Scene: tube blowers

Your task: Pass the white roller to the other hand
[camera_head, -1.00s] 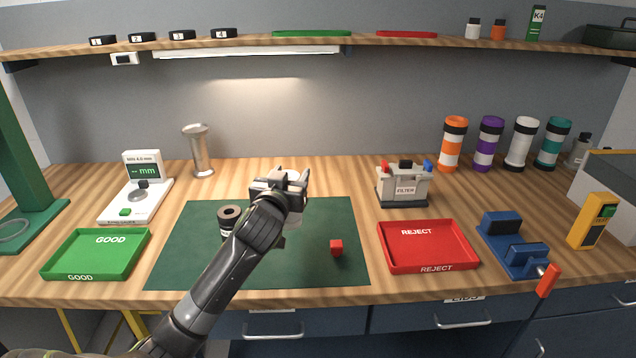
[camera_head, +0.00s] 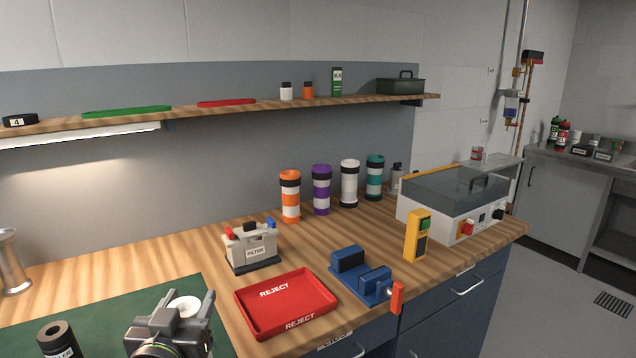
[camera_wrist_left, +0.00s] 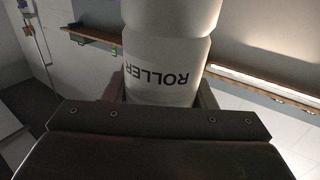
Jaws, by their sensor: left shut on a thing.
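My left gripper (camera_head: 178,318) is at the bottom left of the head view, over the green mat (camera_head: 110,308). It is shut on the white roller (camera_wrist_left: 168,62). In the left wrist view the roller fills the upper middle, with "ROLLER" printed on it upside down. In the head view only a small white part of the roller (camera_head: 186,303) shows between the fingers; the gripper hides the rest. My right gripper is in neither view.
A dark-topped roller (camera_head: 57,342) stands left of my gripper. The red REJECT tray (camera_head: 290,318), filter box (camera_head: 252,247) and blue vise (camera_head: 362,276) are to the right. Several banded cylinders, one of them white (camera_head: 349,183), stand at the back. A shelf (camera_head: 220,112) runs above.

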